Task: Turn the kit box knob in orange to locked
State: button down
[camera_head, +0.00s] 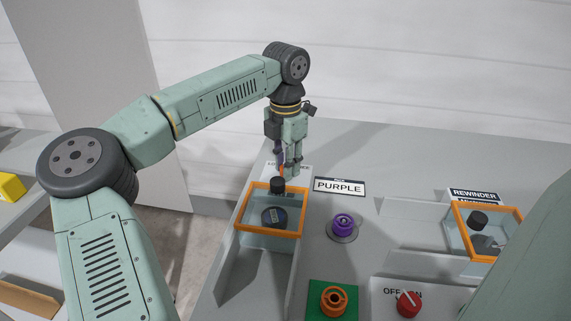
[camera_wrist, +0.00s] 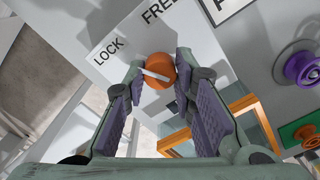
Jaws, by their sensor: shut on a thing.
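The orange knob (camera_wrist: 157,72) with a white pointer bar shows between my fingertips in the wrist view. It sits on a white plate (camera_wrist: 130,45) with the words LOCK on the left and FREE at the top. The bar lies nearly level, its left end sticking out past the knob, a little below the LOCK label. My gripper (camera_wrist: 158,65) is shut on the knob from both sides. In the head view my gripper (camera_head: 289,170) points down just behind the left orange-rimmed clear box (camera_head: 301,211); the knob is mostly hidden there by the fingers.
The left box has a black handle (camera_head: 277,184) close to my fingers. A PURPLE sign (camera_head: 339,186) and a purple knob (camera_head: 343,222) stand to its right.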

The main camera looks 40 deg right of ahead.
dwell(0.4)
jog(key=c, duration=1.3)
grip_release()
jog(key=shift+c, duration=0.2)
notch_tip(320, 180, up, 12)
